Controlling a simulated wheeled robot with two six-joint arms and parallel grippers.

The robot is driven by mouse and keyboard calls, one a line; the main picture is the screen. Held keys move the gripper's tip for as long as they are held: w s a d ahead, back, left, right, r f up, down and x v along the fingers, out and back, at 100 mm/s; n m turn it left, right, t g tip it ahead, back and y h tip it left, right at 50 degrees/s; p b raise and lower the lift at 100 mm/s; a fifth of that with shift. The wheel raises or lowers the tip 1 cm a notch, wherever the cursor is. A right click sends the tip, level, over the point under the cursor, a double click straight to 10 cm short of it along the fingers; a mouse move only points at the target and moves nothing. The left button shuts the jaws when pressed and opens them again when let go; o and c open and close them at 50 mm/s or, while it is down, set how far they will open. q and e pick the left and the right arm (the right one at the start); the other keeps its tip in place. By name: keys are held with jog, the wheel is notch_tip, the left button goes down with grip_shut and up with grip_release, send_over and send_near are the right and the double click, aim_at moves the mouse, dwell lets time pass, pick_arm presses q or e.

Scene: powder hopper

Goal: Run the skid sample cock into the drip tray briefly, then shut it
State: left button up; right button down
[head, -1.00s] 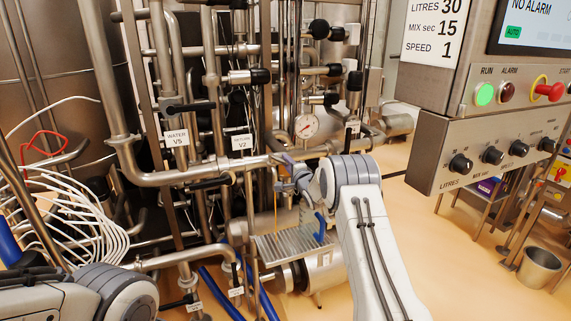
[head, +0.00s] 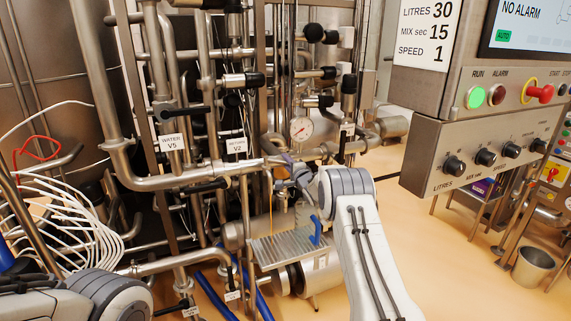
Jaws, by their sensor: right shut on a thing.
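The skid sample cock sits at the end of the horizontal pipe, mostly hidden by my right gripper (head: 287,168). A small purple-grey part, seemingly its handle (head: 287,158), shows at the fingers. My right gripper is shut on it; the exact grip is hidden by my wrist. A thin orange line (head: 270,188) hangs below the cock, above the tray; it looks like a stream of liquid. The drip tray (head: 280,249) is a ribbed metal grid below, with a blue hook-shaped part (head: 316,231) at its right end. My left gripper is out of view.
Dense steel pipework with tags V5 (head: 171,142) and V2 (head: 236,146) stands behind and left. A pressure gauge (head: 300,128) is above the cock. The control panel (head: 480,150) juts in at right.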

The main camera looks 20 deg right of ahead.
jog(key=shift+w+d, duration=0.35)
jog(key=shift+w, duration=0.6)
jog(key=shift+w+r, duration=0.1)
jog(key=shift+w, duration=0.7)
